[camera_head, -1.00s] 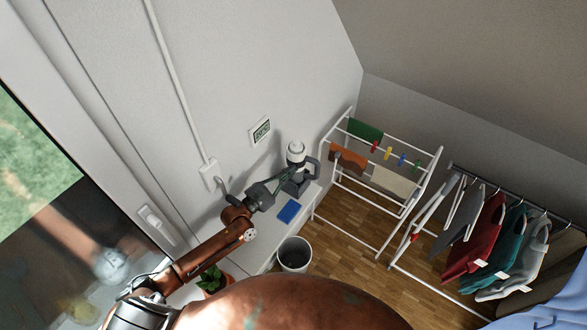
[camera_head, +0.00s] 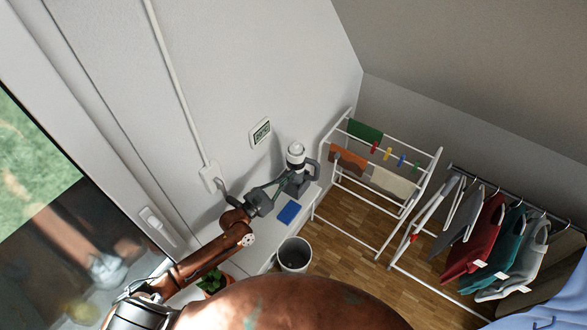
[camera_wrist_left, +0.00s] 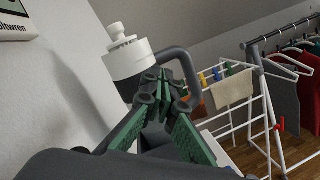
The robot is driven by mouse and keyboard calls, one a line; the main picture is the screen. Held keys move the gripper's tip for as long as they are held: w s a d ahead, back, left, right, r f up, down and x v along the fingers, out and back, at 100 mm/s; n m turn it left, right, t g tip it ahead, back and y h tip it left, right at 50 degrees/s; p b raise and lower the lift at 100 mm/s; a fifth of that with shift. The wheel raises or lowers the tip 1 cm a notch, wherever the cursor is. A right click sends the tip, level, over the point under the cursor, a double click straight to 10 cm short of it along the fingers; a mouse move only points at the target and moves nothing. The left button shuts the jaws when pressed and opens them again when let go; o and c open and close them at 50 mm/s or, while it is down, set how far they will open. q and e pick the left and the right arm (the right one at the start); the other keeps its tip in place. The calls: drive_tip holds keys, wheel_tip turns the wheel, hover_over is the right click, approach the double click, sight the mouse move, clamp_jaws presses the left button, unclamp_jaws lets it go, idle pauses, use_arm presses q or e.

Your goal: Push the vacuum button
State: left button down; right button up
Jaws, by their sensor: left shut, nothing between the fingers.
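The vacuum (camera_head: 297,158) stands upright on the white ledge (camera_head: 256,257) by the wall, with a white top and a dark grey body with a looped handle. My left gripper (camera_head: 282,179) is at the vacuum's near left side, its fingers shut and empty. In the left wrist view, the green fingers (camera_wrist_left: 165,84) point at the grey body just below the white top (camera_wrist_left: 128,57), beside the handle (camera_wrist_left: 184,62). The fingers hide part of the body. I cannot tell whether they touch it, and no button can be made out. My right gripper is not in view.
A blue sponge-like block (camera_head: 289,212) lies on the ledge near the vacuum. A white bucket (camera_head: 294,255) stands on the floor below. A drying rack (camera_head: 410,205) is to the right. A thermometer display (camera_head: 260,132) and a socket (camera_head: 210,177) are on the wall.

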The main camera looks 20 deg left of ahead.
use_arm(q)
drive_tip(key=s+p, duration=0.1)
drive_tip(key=s, duration=0.4)
drive_tip(key=shift+s+d, duration=0.15)
drive_tip(key=shift+d, duration=0.05)
idle(0.4)
